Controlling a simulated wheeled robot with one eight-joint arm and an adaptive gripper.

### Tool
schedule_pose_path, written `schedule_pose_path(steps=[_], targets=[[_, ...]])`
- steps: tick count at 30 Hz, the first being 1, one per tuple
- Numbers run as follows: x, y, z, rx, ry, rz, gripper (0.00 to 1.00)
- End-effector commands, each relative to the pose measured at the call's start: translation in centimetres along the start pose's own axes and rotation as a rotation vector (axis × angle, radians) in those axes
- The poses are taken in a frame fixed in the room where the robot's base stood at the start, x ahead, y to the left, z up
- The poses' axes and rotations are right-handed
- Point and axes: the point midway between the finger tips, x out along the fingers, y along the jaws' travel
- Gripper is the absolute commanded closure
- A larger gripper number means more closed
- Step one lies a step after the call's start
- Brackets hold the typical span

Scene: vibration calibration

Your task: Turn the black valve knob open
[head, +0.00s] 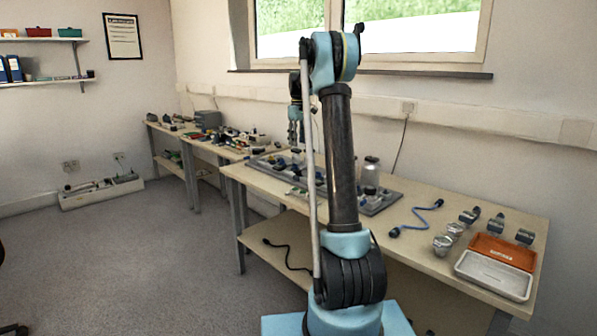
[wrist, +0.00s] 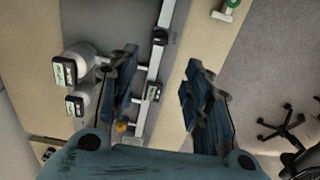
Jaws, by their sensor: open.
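Between the fingers runs a light pipe-like strip (wrist: 146,75). A round black knob-like part (wrist: 160,37) sits on the strip near the fingertips, apart from them. A second dark part with a pale face (wrist: 154,91) is lower on the strip. I cannot tell for sure which one is the valve knob. In the head view my gripper (head: 295,128) hangs over the bench, partly hidden by my arm; the knob cannot be made out there.
Two white cylindrical devices with dark display ends (wrist: 68,72) (wrist: 77,104) stand left of the fingers. A yellow part (wrist: 121,127) is near the gripper base.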

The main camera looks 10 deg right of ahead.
Motion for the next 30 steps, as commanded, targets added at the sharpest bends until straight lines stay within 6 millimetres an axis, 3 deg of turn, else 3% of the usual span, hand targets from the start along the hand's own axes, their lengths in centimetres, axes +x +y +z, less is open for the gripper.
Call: schedule_pose_path(steps=[18,24,30], targets=[[10.9,0.0,0.0,0.0,0.0,0.0,0.55],[13.2,0.0,0.0,0.0,0.0,0.0,0.55],[14.1,0.0,0.0,0.0,0.0,0.0,0.55]])
